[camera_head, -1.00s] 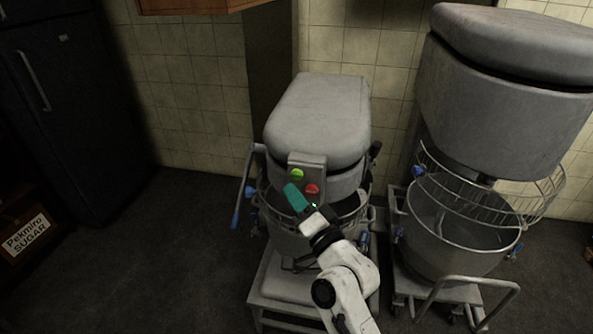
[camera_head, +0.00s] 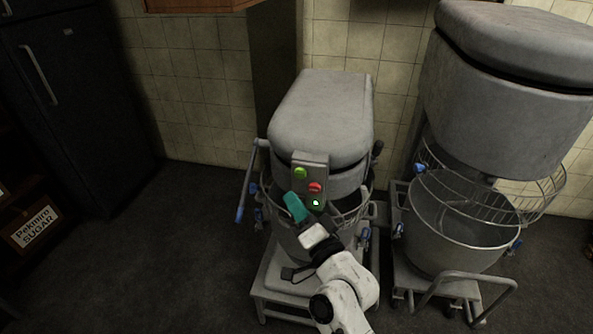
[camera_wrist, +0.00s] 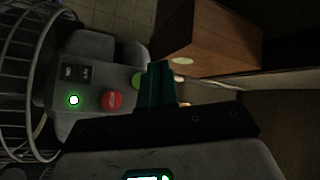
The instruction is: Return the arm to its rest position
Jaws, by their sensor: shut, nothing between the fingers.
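My gripper (camera_head: 294,205) has teal fingers and is shut and empty. In the head view it is in front of the grey mixer (camera_head: 320,118), just below and left of its control panel (camera_head: 310,178). The panel carries a green button (camera_head: 300,172), a red button (camera_head: 315,187) and a lit green lamp (camera_head: 316,203). In the wrist view the teal fingers (camera_wrist: 160,85) cover part of the green button (camera_wrist: 137,80); the red button (camera_wrist: 112,100) and lit lamp (camera_wrist: 73,100) show to their left. Whether the fingers touch the panel cannot be told.
A larger mixer (camera_head: 505,90) with a wire guard and bowl (camera_head: 465,240) stands close on the right. A dark fridge (camera_head: 75,90) and a sugar box (camera_head: 33,228) are at the left. The floor (camera_head: 170,240) between is clear.

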